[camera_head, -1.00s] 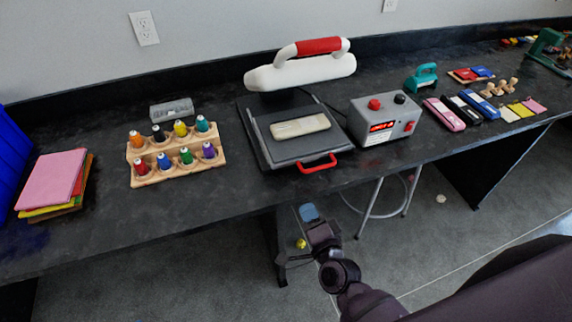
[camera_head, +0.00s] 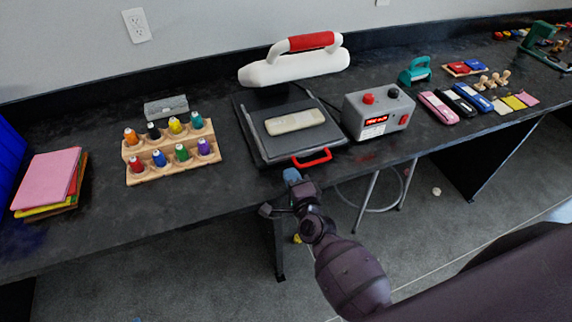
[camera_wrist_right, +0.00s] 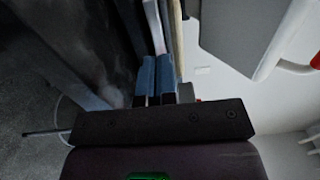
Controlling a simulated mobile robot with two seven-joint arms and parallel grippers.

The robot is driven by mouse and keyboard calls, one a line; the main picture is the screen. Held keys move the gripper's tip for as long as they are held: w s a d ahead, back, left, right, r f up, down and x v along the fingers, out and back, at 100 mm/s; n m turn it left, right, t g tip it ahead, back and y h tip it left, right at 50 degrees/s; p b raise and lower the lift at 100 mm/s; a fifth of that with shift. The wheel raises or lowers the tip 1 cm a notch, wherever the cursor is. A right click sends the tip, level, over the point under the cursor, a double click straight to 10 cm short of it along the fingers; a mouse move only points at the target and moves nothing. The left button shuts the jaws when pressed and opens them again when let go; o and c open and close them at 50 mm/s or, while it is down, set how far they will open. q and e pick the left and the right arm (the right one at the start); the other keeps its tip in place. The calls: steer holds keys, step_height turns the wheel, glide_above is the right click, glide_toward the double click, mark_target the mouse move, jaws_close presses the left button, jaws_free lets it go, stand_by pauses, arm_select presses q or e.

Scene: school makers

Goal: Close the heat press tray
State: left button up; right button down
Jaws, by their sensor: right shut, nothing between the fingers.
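The heat press (camera_head: 295,67) stands on the bench with its white upper part and red grip raised. Its dark grey tray (camera_head: 275,148) sticks out towards me, with a red handle (camera_head: 312,158) at its front edge. A beige, rounded flat item (camera_head: 295,122) lies on the tray. My right gripper (camera_head: 292,176) is shut and empty, its blue fingertips just in front of the tray's front edge, left of the red handle. In the right wrist view the blue fingers (camera_wrist_right: 156,78) are together. Contact with the tray cannot be told. My left gripper is not in view.
A grey control box (camera_head: 378,114) stands right of the press. A wooden rack of coloured bottles (camera_head: 172,167) is to the left. The black bench's front edge (camera_head: 225,207) runs beside my arm. A stool (camera_head: 372,195) stands under the bench.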

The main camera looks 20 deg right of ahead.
mark_target(283, 158)
steer(key=shift+w, duration=2.1)
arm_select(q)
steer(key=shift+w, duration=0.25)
arm_select(e)
steer(key=w, duration=0.2)
steer(key=w+b, duration=0.1)
steer(key=w, duration=0.1)
steer(key=shift+a+f, duration=0.15)
steer(key=shift+w+r, duration=0.1)
steer(key=shift+r, duration=0.2)
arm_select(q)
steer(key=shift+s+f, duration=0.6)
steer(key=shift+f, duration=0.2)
arm_select(e)
steer(key=shift+r, duration=0.1)
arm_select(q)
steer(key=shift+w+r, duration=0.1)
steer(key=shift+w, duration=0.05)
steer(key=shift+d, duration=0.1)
